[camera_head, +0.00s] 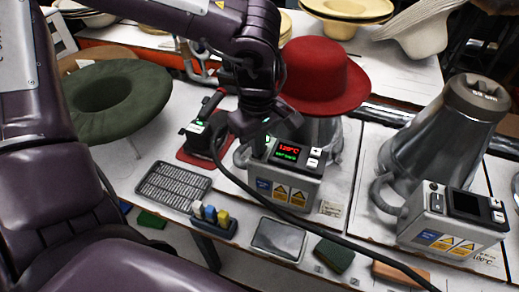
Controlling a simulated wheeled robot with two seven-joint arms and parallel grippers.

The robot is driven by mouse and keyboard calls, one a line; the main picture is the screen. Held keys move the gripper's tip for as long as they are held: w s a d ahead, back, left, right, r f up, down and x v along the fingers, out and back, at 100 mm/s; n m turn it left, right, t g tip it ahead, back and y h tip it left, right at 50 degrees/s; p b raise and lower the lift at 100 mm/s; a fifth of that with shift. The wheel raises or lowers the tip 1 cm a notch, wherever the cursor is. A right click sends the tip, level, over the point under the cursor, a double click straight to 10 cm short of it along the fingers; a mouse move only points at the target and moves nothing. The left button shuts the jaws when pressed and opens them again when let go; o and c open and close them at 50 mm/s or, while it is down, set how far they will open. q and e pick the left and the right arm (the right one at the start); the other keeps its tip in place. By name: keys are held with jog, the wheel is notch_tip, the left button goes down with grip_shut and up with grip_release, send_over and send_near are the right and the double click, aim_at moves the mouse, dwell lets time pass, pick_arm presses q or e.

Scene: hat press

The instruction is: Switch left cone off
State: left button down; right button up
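The left cone (329,140) is a grey metal form under a red felt hat (318,85). Its control box (287,182) has a lit display (288,150) with a red temperature reading and green text below. A small green light shows at the box's left side, by my gripper. My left gripper (256,141) points down at the upper left of this box, its tips close to the switch area. The tips are dark and small, so I cannot tell their opening or whether they touch. The switch is largely hidden. My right gripper is not in view.
The right cone (436,140) is bare, with a dark display (467,204). A black iron (205,127) stands on a red pad left of the left cone. A green hat (118,118), metal grate (173,185) and bottle holder (213,225) are nearby. A black cable crosses the table front.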

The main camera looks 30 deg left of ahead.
pick_arm(q)
jog(key=shift+f, duration=0.15)
notch_tip(320, 180, up, 2)
jog(key=shift+p, duration=0.65)
jog(key=shift+r+p, duration=1.7)
jog(key=shift+r, duration=0.85)
